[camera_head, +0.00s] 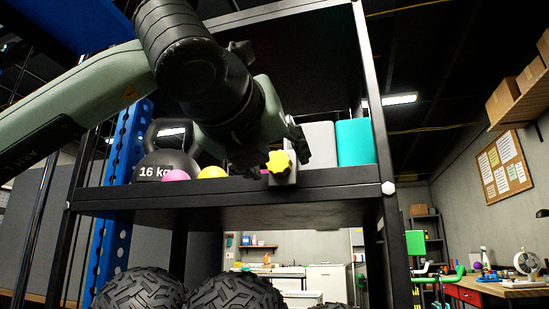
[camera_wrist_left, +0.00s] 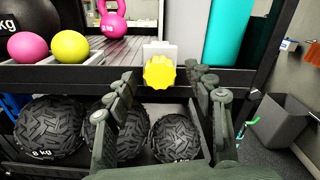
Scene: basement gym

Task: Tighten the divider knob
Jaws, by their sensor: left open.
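The yellow lobed divider knob (camera_head: 279,161) sits on a small light-grey bracket (camera_head: 288,178) at the front edge of the black shelf (camera_head: 330,181). In the left wrist view the knob (camera_wrist_left: 160,73) shows whole, with the grey bracket (camera_wrist_left: 160,48) behind it. My left gripper (camera_head: 272,152) is open in front of the shelf. In the left wrist view its two fingers (camera_wrist_left: 160,84) stand apart, one to each side of the knob in the picture. I see no finger contact; the exact depth gap is hard to tell. My right gripper is not in view.
A pink ball (camera_head: 176,175), a yellow ball (camera_head: 213,172) and a black kettlebell (camera_head: 155,160) stand left of the knob. A pink kettlebell (camera_wrist_left: 113,20) stands behind. A teal cylinder (camera_head: 354,142) is to the right. Textured black balls (camera_wrist_left: 176,137) lie below. A grey bin (camera_wrist_left: 277,120) stands right.

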